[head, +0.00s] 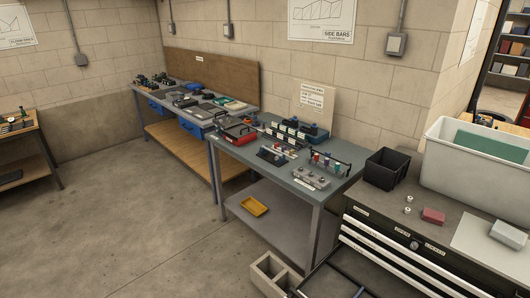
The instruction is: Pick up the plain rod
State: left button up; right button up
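I cannot single out a plain rod in the head view; the small parts are too small to tell apart. A grey workbench (228,150) in the middle bears racks and blocks with small upright parts. One is a dark rack (328,163) with coloured parts, near the bench's right end. A grey block (311,177) with several knobs is in front of it. Neither of my grippers is in view.
A drawer cabinet (380,235) at the right bears a black bin (385,169), a large pale tub (455,182) and a red block (433,216). A second bench (165,136) is behind.

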aim_at(271, 151)
jog(key=i+j+u, duration=0.3)
jog(key=i+u, duration=0.15)
jog(key=i, duration=0.3)
jog(key=i+u, duration=0.5)
jog(key=i, duration=0.25)
jog(key=i+j+z, duration=0.15)
jog(key=i, duration=0.3)
jog(key=i+z, duration=0.2)
jog(key=i, duration=0.2)
jog(key=i+z, duration=0.15)
jog(key=z, duration=0.3)
jog(key=i+j+z, duration=0.15)
jog(key=z, duration=0.25)
jog(key=i+j+z, duration=0.15)
jog(key=z, duration=0.3)
jog(key=i+j+z, duration=0.1)
jog(key=z, duration=0.35)
jog(key=j, duration=0.1)
